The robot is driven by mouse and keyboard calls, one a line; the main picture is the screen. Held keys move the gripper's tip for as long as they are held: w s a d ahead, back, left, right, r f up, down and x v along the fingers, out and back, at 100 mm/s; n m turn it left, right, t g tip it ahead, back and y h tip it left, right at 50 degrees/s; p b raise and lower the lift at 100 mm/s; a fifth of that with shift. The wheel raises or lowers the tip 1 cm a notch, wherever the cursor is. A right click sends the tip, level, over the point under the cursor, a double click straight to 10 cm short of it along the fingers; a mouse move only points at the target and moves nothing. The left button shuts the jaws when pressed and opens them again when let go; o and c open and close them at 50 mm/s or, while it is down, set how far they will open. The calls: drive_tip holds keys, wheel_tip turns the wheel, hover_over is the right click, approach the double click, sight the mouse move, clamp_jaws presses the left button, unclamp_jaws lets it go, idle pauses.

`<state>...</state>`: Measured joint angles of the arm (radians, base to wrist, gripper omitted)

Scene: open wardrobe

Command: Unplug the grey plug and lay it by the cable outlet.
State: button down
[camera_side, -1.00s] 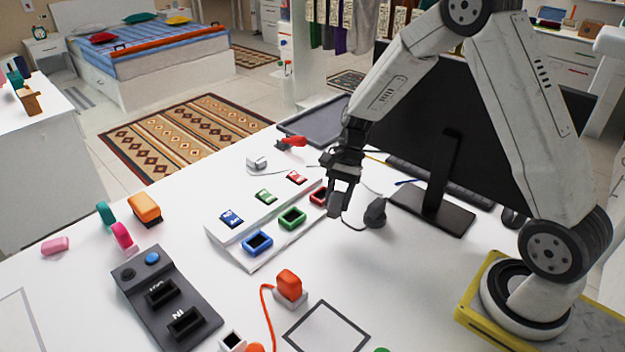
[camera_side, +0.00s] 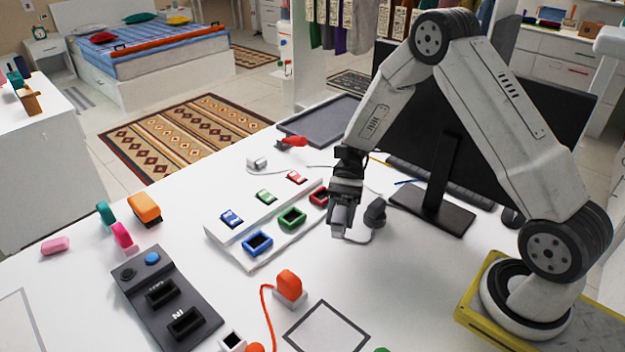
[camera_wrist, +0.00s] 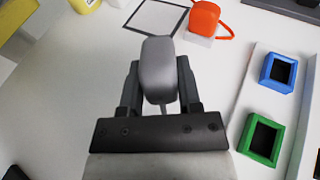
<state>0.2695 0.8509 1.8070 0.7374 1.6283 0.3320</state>
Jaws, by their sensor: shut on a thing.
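My gripper (camera_side: 345,200) is shut on the grey plug (camera_wrist: 158,70), which sits between the two fingers in the wrist view. In the side view the plug (camera_side: 341,220) hangs below the jaws, partly covered by them, apart from any socket; I cannot tell its exact height over the white desk. A thin grey cable runs from near the plug to a dark grey rounded piece (camera_side: 375,211) just right of it, which looks like the cable outlet.
A white sloped panel with blue (camera_side: 257,243), green (camera_side: 292,218) and red frames lies to the left. An orange plug (camera_side: 289,284) stands in front, near a black square outline (camera_side: 326,328). A monitor stand (camera_side: 432,212) is at the right.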

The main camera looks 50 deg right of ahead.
drive_tip(key=shift+f, duration=0.2)
drive_tip(key=shift+f, duration=3)
unclamp_jaws()
drive_tip(key=shift+r, duration=0.1)
drive_tip(key=w+d+r, duration=0.2)
drive_tip(key=d+r, duration=0.1)
drive_tip(key=r, duration=0.3)
drive_tip(key=shift+d, duration=0.2)
